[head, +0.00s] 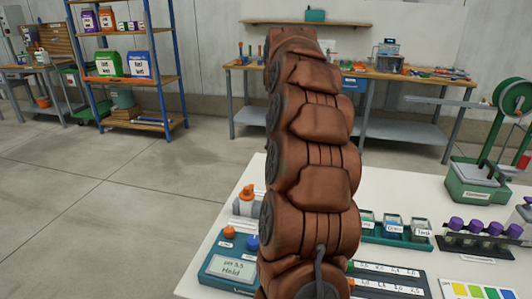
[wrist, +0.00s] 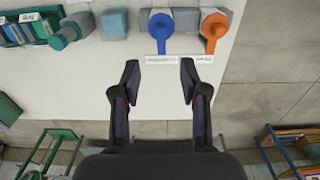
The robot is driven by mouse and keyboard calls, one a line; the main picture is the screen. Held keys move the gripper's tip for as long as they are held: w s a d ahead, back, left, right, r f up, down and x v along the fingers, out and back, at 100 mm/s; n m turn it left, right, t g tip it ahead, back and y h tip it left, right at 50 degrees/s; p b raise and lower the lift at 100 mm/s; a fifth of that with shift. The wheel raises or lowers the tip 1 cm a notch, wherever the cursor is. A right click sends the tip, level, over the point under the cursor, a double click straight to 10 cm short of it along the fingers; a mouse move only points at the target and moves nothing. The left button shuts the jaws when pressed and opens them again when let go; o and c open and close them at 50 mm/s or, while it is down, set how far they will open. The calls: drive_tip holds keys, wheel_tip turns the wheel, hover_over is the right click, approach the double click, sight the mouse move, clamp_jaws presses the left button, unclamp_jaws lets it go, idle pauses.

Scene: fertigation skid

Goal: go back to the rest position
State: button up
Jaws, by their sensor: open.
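My gripper (wrist: 160,88) shows in the wrist view with its two dark fingers wide apart and nothing between them. It hangs over the edge of a white bench top (wrist: 85,75). A blue-handled item (wrist: 161,28) and an orange-handled item (wrist: 213,30) stand on the bench just beyond the fingertips, apart from them. In the head view my own brown segmented arm rises through the middle and hides part of the bench; my gripper is not visible there.
The bench (head: 205,285) also carries a pH meter (head: 236,266), a rack of small containers (head: 395,228), purple-capped bottles (head: 475,226) and a green press (head: 482,180). A blue shelving rack (head: 130,80) and a wooden workbench (head: 420,75) stand behind. The floor at left is clear.

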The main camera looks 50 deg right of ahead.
idle(0.4)
drive_tip(key=s+a+r+n+p, duration=0.1)
drive_tip(key=s+a+n+p, duration=0.2)
drive_tip(key=a, duration=0.9)
drive_tip(key=s+a+r+n+p, duration=0.2)
drive_tip(key=a+n+p, duration=0.15)
drive_tip(key=a, duration=0.85)
drive_tip(key=s+a+f+n+g+p, duration=0.1)
drive_tip(key=s+a+f+n+p, duration=0.1)
drive_tip(key=s+a, duration=0.4)
drive_tip(key=s+a+f+n+p, duration=0.2)
drive_tip(key=s+a, duration=0.4)
drive_tip(key=s, duration=0.5)
drive_tip(key=shift+s+f+n+g, duration=0.4)
drive_tip(key=shift+f+n, duration=0.25)
drive_tip(key=shift+n, duration=0.1)
